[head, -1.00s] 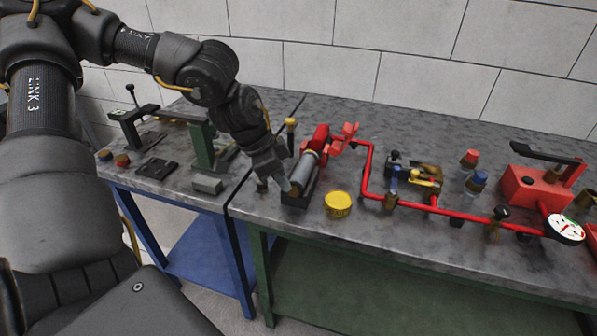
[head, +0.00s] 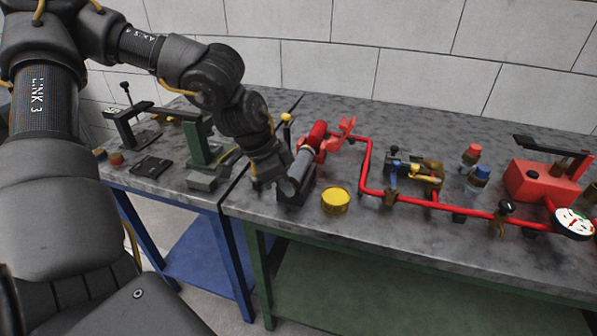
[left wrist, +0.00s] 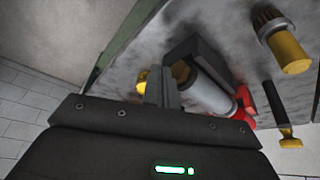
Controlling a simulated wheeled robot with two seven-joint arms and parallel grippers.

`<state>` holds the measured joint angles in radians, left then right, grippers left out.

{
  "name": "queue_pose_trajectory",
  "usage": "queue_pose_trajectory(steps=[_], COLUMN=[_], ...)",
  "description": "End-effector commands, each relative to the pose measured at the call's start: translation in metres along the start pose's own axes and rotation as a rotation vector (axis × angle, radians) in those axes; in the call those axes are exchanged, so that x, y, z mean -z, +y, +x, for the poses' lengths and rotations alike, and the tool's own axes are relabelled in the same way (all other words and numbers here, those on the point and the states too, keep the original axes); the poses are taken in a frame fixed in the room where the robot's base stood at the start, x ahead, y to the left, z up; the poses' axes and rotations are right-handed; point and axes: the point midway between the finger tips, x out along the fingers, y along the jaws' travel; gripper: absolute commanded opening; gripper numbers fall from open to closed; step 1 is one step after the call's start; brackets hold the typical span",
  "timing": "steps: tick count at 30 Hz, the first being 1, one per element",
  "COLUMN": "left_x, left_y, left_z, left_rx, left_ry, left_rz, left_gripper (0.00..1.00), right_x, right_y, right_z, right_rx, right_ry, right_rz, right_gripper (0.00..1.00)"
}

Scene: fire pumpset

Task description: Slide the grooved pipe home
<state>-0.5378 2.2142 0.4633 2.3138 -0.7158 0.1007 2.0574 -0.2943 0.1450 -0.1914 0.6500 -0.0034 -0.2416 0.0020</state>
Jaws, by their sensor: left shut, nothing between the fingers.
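The grey grooved pipe (head: 303,163) lies in a dark cradle (head: 297,197) on the green-legged bench. Its far end points at the red fitting (head: 318,133) of the red pipework. My right gripper is not in view.
A yellow round cap (head: 335,200) stands right of the cradle. Red pipework (head: 440,207) with valves and a gauge (head: 573,223) runs across the bench. A green stand (head: 200,143) is on the left bench.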

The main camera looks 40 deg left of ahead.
Motion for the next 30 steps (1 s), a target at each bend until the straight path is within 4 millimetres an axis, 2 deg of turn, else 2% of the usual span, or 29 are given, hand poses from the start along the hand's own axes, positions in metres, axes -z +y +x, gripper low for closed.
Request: queue_pose_trajectory(steps=[7, 30], left_x=[-0.005, 0.006], left_y=[-0.010, -0.027], left_z=[-0.002, 0.001], left_rx=[-0.006, -0.005], left_ry=[0.008, 0.007], left_rz=[-0.007, -0.005], left_gripper=[0.00, 0.00], right_x=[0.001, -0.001], right_y=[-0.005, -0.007], right_z=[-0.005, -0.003], right_rx=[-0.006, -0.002], right_ry=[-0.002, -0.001], right_rz=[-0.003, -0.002], right_gripper=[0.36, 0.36])
